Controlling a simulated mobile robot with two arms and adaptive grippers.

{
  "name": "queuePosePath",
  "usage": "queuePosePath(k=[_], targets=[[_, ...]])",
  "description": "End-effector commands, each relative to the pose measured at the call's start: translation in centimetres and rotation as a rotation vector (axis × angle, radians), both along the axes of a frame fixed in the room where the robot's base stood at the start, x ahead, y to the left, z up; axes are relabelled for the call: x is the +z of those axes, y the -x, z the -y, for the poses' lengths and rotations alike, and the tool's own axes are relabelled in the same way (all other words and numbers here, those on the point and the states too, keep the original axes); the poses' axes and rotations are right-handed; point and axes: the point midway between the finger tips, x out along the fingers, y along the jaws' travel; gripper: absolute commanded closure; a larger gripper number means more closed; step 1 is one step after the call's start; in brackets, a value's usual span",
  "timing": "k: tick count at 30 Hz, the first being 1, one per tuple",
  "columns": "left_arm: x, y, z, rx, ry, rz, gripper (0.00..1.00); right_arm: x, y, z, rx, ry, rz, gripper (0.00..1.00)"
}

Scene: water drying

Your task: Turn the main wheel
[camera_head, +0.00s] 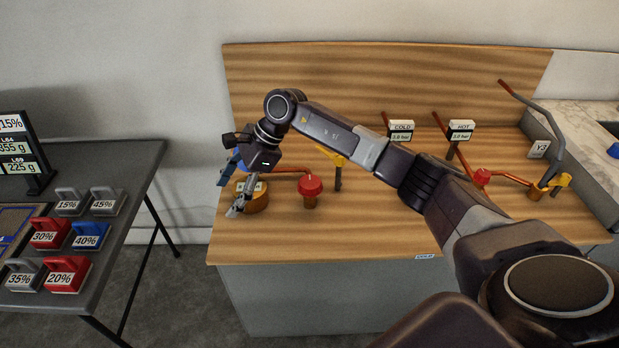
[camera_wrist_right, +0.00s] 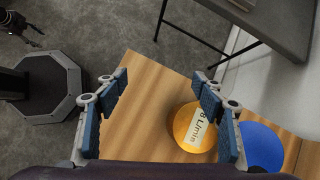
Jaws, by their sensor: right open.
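My right gripper (camera_head: 229,196) is open and empty above the left end of the wooden bench. In the right wrist view its two blue-padded fingers (camera_wrist_right: 160,82) are spread wide. An orange round meter marked L/min (camera_wrist_right: 194,128) lies beside and below the right finger; it also shows in the head view (camera_head: 257,200). A blue round wheel (camera_wrist_right: 262,146) is just beyond the meter, partly cut by the finger; in the head view it is mostly hidden by the gripper. A red knob (camera_head: 310,185) stands right of the meter. A dark part at the wrist view's top left may be my left gripper.
The wooden bench (camera_head: 350,235) carries COLD (camera_head: 400,130) and HOT (camera_head: 461,130) gauges, pipes and another red knob (camera_head: 482,177). A dark table (camera_head: 125,160) with labelled weights stands left, across a floor gap. My right arm crosses over the bench.

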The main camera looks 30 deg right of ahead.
Motion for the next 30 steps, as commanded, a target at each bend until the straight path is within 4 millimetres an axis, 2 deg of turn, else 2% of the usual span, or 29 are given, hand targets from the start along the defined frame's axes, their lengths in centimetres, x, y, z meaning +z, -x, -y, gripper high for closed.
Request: queuePosePath(k=[1,3,6,9,12,14,24,30], targets=[[0.0,0.0,0.0,0.000,0.000,0.001,0.52,0.3,-0.4,4.4,0.009,0.129,-0.013,0.37],[0.0,-0.1,0.0,0.000,-0.001,0.001,0.52,0.7,0.0,9.8,0.024,0.286,-0.056,0.37],[0.0,-0.1,0.0,0.000,-0.001,0.001,0.52,2.0,1.0,15.9,0.025,0.448,-0.121,0.37],[0.0,-0.1,0.0,0.000,-0.001,0.001,0.52,3.1,1.9,19.4,0.022,0.539,-0.173,0.37],[0.1,-0.1,0.0,0.000,-0.001,0.002,0.52,3.4,2.5,21.0,0.019,0.576,-0.201,0.37],[0.2,-0.1,0.0,0.000,-0.001,0.002,0.52,3.0,2.6,21.2,0.019,0.582,-0.206,0.37],[1.6,-0.2,0.0,0.001,0.000,0.002,0.52,-2.1,2.7,21.0,0.020,0.577,-0.206,0.37],[1.9,-0.2,-0.1,0.001,0.000,0.003,0.52,-3.9,2.6,20.9,0.019,0.576,-0.203,0.37]])
